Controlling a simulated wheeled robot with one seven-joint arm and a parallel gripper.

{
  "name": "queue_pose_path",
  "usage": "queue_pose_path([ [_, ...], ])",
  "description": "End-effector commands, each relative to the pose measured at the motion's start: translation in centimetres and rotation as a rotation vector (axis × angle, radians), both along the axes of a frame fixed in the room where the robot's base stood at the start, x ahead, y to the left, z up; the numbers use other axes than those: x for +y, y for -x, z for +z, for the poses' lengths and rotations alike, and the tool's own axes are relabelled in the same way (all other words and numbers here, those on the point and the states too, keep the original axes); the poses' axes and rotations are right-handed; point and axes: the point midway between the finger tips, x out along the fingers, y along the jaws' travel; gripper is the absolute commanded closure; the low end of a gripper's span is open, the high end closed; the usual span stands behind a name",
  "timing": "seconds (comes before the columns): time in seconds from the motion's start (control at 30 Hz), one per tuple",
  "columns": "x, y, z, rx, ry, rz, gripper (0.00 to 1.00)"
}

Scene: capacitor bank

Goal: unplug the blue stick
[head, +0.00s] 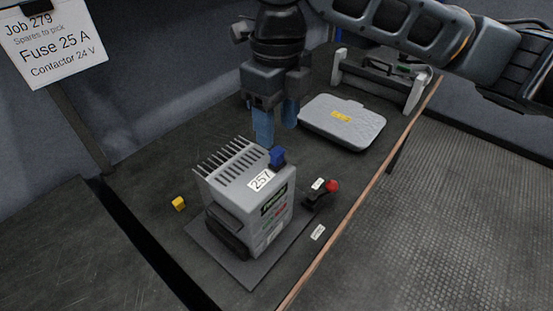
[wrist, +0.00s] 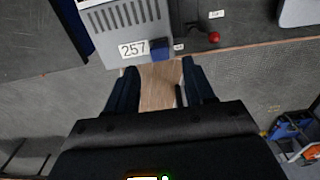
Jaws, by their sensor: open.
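The blue stick (head: 278,158) is a short, blocky blue piece standing in the top of the grey capacitor unit (head: 228,178), at the edge beside its white 257 label. It also shows in the wrist view (wrist: 160,49), just beyond the fingertips and between their lines. My gripper (head: 276,124) is open and empty, pointing down, with its blue fingers above and behind the stick in the head view. In the wrist view the gripper (wrist: 160,74) has a clear gap between its fingers, and they do not appear to touch the stick. The stick's lower end is hidden in the unit.
A black lever with a red knob (head: 333,186) stands right of the unit. A grey case (head: 342,124) with a yellow label lies behind. A small yellow cube (head: 178,203) is left of the unit. The bench's wooden edge (head: 345,203) runs along the right.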

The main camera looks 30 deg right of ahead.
Motion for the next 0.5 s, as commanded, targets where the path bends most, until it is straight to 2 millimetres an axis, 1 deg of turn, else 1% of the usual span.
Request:
queue_pose_path([
  [0.03, 0.0, 0.0, -1.3, 0.001, 0.0, 0.0, 0.47],
  [0.3, 0.0, 0.0, -4.8, 0.001, -0.002, 0.0, 0.47],
  [0.4, 0.0, 0.0, -5.7, 0.0, -0.001, 0.0, 0.47],
  [0.5, 0.0, 0.0, -6.1, 0.0, -0.001, 0.0, 0.47],
])
